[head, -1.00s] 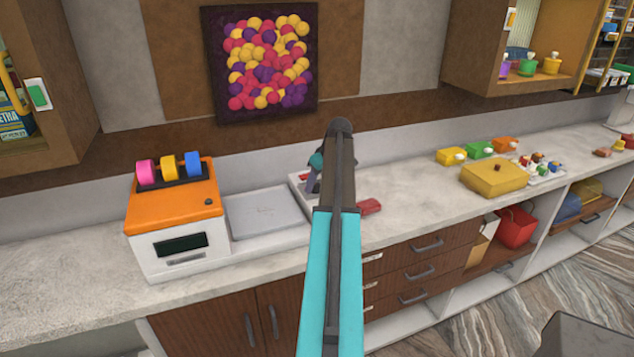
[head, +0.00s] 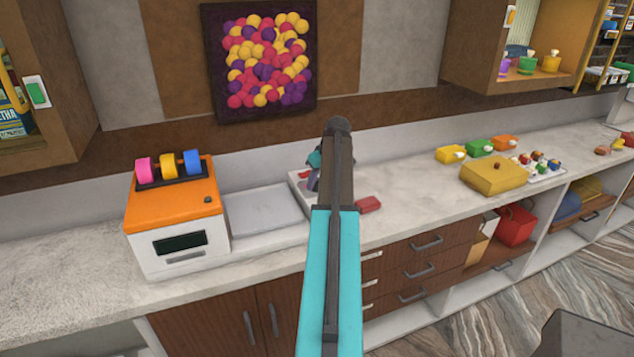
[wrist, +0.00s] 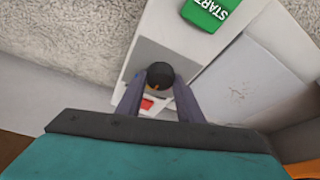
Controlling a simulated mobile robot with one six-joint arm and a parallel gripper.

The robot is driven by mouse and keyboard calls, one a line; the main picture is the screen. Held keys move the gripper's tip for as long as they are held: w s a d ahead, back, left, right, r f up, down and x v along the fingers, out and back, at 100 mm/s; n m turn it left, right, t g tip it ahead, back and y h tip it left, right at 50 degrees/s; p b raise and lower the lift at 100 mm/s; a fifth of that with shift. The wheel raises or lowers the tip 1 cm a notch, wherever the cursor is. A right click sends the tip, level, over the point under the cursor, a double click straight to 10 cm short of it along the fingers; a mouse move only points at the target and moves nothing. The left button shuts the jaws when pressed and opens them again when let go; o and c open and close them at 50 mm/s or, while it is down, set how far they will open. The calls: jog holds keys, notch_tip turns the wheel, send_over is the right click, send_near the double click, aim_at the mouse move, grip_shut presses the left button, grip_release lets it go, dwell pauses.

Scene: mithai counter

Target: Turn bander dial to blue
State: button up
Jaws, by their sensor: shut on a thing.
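The dark round dial (wrist: 160,74) shows in the wrist view on a pale machine, with a small orange mark on its near edge. My gripper (wrist: 159,88) is shut on the dial, one grey finger on each side. In the head view my gripper (head: 314,181) is down at the white machine (head: 299,178) on the counter, and my arm hides most of both.
A flat grey plate (head: 264,212) and an orange-topped box (head: 172,215) with pink, yellow and blue rolls are to the left. A red block (head: 369,205) lies to the right; a yellow box (head: 494,175) is farther right.

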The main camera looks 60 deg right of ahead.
jog(key=m, duration=0.2)
jog(key=m+h+b, duration=0.1)
jog(key=shift+w+a+m+g, duration=0.1)
jog(key=shift+a+m+g, duration=0.05)
jog(key=shift+m+g, duration=0.2)
jog(key=shift+w+m+g+h+b, duration=0.1)
jog(key=shift+m+g+h+b, duration=0.5)
jog(key=shift+m, duration=1.65)
jog(key=o, duration=1.1)
jog(key=shift+c, duration=0.2)
jog(key=shift+a+r, duration=0.15)
jog(key=shift+r, duration=0.05)
jog(key=b+v, duration=0.2)
jog(key=v, duration=1.1)
jog(key=shift+a+r+b, duration=0.2)
jog(key=shift+b, duration=0.2)
jog(key=shift+f, duration=0.1)
